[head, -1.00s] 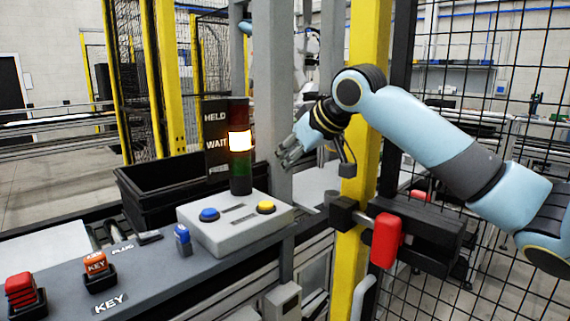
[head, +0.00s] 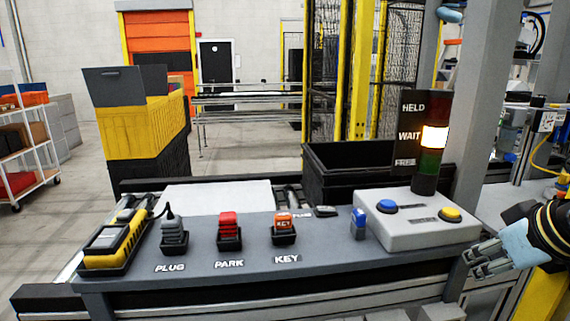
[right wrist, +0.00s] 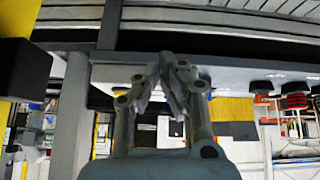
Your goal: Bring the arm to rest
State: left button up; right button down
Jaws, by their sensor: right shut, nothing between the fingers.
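My right gripper (head: 482,262) is at the right edge of the head view, beside the right end of the grey console (head: 330,257). In the right wrist view its fingers (right wrist: 172,62) meet at their tips with nothing between them. The gripper is shut and empty, and it appears apart from the console. Most of my right arm lies outside the head view. My left gripper is not in view.
The console carries a yellow handheld device (head: 115,240), a plug (head: 174,235), a red PARK piece (head: 229,228), an orange KEY piece (head: 283,225) and a button box (head: 420,232). A signal tower (head: 430,165) glows at WAIT. A black bin (head: 350,165) stands behind.

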jog(key=s+a+f+g+h, duration=0.1)
jog(key=s+a+f+g, duration=0.2)
jog(key=s, duration=0.8)
jog(key=s+a+f, duration=0.3)
jog(key=s+f, duration=0.1)
jog(key=s, duration=0.7)
jog(key=s+d+f+m+g+b, duration=0.2)
jog(key=f+b, duration=0.6)
jog(key=f, duration=2.9)
jog(key=s+d+f+g+b, duration=0.1)
jog(key=s+f+b, duration=0.4)
jog(key=s+f, duration=1.3)
jog(key=shift+s+d+f+n, duration=0.25)
jog(key=shift+d+f+n, duration=0.05)
jog(key=shift+d+f, duration=0.05)
